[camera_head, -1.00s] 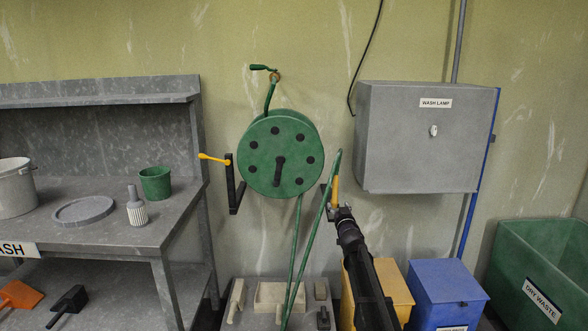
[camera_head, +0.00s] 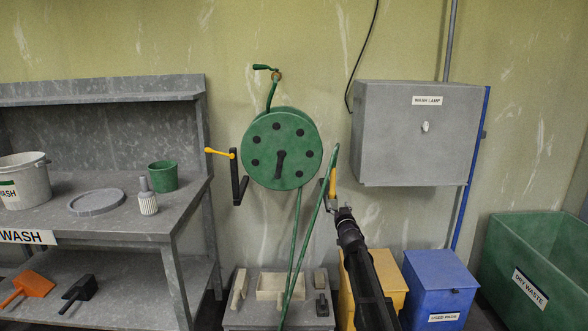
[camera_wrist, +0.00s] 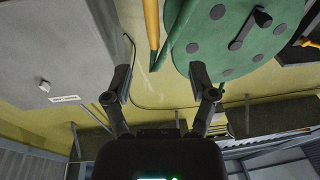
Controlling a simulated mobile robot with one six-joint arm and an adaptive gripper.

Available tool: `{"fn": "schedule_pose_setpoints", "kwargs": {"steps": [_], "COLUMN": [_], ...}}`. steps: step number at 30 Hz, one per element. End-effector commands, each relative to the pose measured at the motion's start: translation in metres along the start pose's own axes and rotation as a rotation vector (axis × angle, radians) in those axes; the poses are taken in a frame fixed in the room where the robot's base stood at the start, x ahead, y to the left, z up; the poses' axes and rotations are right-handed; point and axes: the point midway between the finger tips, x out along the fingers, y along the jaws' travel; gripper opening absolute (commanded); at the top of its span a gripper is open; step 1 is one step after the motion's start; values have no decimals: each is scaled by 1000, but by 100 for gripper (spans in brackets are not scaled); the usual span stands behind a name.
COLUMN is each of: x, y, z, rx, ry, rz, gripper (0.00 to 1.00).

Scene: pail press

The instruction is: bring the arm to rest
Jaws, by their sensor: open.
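My arm reaches up from the bottom of the head view, with my gripper (camera_head: 336,208) in front of the wall, to the lower right of the green hose reel (camera_head: 282,149). In the wrist view my gripper (camera_wrist: 160,88) has its two fingers spread wide with nothing between them. A yellow rod (camera_head: 332,184) beside a green hose (camera_head: 314,224) stands just above the gripper in the head view. In the wrist view the yellow rod (camera_wrist: 152,22) and the reel (camera_wrist: 235,35) lie beyond the fingertips. I cannot tell the exact gap to the rod.
A grey wash lamp box (camera_head: 415,135) is on the wall to the right. A bench (camera_head: 125,221) with a pail (camera_head: 25,185) and green cup (camera_head: 163,176) stands left. Yellow (camera_head: 388,286), blue (camera_head: 438,286) and green (camera_head: 530,265) bins stand below right.

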Motion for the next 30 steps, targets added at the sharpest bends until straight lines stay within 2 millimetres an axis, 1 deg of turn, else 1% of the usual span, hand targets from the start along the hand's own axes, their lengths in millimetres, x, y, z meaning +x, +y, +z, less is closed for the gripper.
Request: {"fn": "schedule_pose_setpoints", "kwargs": {"steps": [11,16,20,23,26,30], "x": [-17,-31,-47,-64,-90,-133], "y": [11,18,25,31,36,41], "z": [11,21,31,42,57,81], "rx": [0,0,0,1,3,8], "ry": [-70,-132,-198,-269,-368,-536], "rz": [67,117,164,207,256,316], "gripper": [74,74,74,74,74,74]}}
